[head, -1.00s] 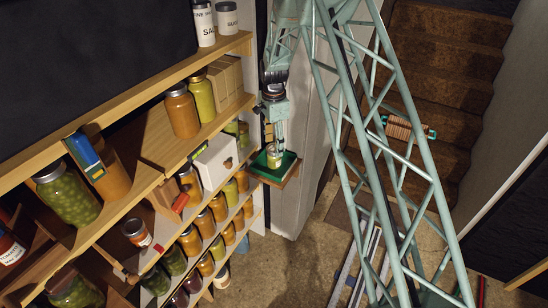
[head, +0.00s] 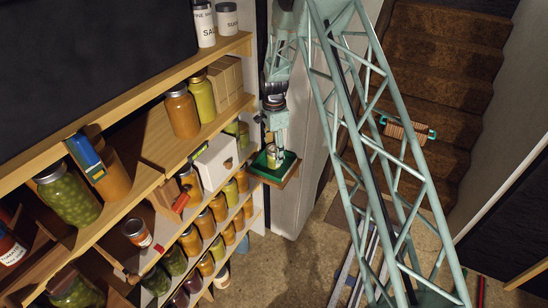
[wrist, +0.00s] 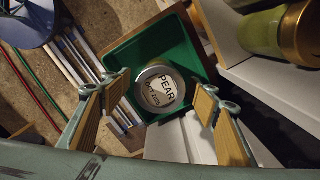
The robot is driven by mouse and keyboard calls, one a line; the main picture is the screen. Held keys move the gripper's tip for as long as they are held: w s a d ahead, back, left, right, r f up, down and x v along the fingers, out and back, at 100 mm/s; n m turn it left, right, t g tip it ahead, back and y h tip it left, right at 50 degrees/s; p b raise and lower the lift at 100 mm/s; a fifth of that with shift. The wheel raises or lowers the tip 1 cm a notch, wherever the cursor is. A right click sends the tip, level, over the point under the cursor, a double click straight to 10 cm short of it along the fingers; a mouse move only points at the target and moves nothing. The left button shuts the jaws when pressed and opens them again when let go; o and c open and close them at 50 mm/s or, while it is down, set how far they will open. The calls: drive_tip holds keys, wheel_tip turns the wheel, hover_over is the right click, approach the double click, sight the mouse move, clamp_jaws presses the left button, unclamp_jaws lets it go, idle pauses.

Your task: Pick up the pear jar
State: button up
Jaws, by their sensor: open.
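The pear jar (wrist: 159,89) shows its round lid in the wrist view, with a white label reading PEAR and a smaller second line that is hard to read. It stands in a green tray (wrist: 190,45). My gripper (wrist: 164,88) is open, with one wood-padded finger on each side of the lid and a gap on both sides. In the head view the jar (head: 272,156) stands upright in the green tray (head: 287,164), and my gripper (head: 275,138) is right above and around its top, partly hiding it.
The tray sits on a small wooden ledge (head: 281,179) beside the shelf end. Shelves (head: 150,128) full of jars fill the left. Open floor (head: 270,262) lies below the ledge.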

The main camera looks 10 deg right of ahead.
drive_tip(key=shift+f, duration=0.9)
drive_tip(key=c, duration=1.2)
